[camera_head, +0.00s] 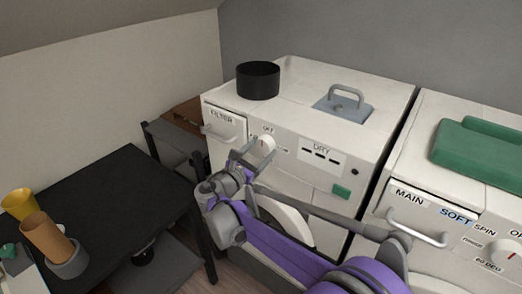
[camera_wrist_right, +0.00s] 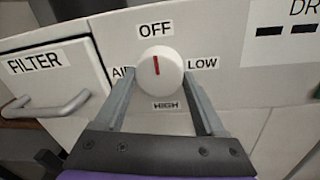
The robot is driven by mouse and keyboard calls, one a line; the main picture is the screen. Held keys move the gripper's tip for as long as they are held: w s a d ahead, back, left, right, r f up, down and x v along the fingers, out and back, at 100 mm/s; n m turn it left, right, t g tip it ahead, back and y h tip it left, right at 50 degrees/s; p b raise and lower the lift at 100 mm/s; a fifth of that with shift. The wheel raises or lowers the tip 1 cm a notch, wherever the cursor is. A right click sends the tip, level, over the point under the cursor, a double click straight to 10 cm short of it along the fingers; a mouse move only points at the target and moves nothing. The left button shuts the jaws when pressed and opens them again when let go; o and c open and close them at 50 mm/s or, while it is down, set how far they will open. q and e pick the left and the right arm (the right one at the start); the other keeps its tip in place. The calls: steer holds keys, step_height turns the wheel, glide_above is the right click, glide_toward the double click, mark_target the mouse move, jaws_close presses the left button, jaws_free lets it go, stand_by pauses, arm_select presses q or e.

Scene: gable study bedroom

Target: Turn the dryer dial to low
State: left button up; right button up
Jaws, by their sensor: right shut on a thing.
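The dryer (camera_head: 365,140) is the white machine marked DRY. Its round white dial (camera_wrist_right: 159,73) has a red mark pointing up at OFF. LOW is printed to the right of the dial, HIGH below it, and a label partly hidden by a finger, starting with AI, to the left. The dial also shows small in the head view (camera_head: 265,144). My right gripper (camera_wrist_right: 158,80) is shut on the dial, one finger on each side. In the head view my right gripper (camera_head: 250,150) reaches the dryer's front panel. My left gripper is out of view.
A FILTER drawer (camera_head: 222,124) with a handle sits left of the dial. A black pot (camera_head: 258,81) and a grey-blue plate with a handle (camera_head: 343,106) are on the dryer top. A washer (camera_head: 405,150) stands at right, a dark table (camera_head: 120,185) at left.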

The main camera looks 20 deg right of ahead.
steer(key=shift+m, duration=0.3)
steer(key=m, duration=0.3)
steer(key=shift+w+m+p, duration=0.1)
steer(key=shift+m+p, duration=0.2)
steer(key=shift+m, duration=0.1)
steer(key=m+h, duration=0.1)
steer(key=m, duration=0.3)
steer(key=shift+w+a+m+p, duration=0.1)
steer(key=shift+m+p, duration=0.2)
steer(key=shift+m, duration=0.1)
steer(key=m, duration=0.4)
steer(key=shift+r+m+p, duration=0.15)
steer(key=shift+m+p, duration=0.25)
steer(key=shift+a+m+g+h+p, duration=0.1)
steer(key=shift+m+g+h+p, duration=0.25)
steer(key=shift+m, duration=1.85)
steer(key=o, duration=1.3)
steer(key=shift+o, duration=0.2)
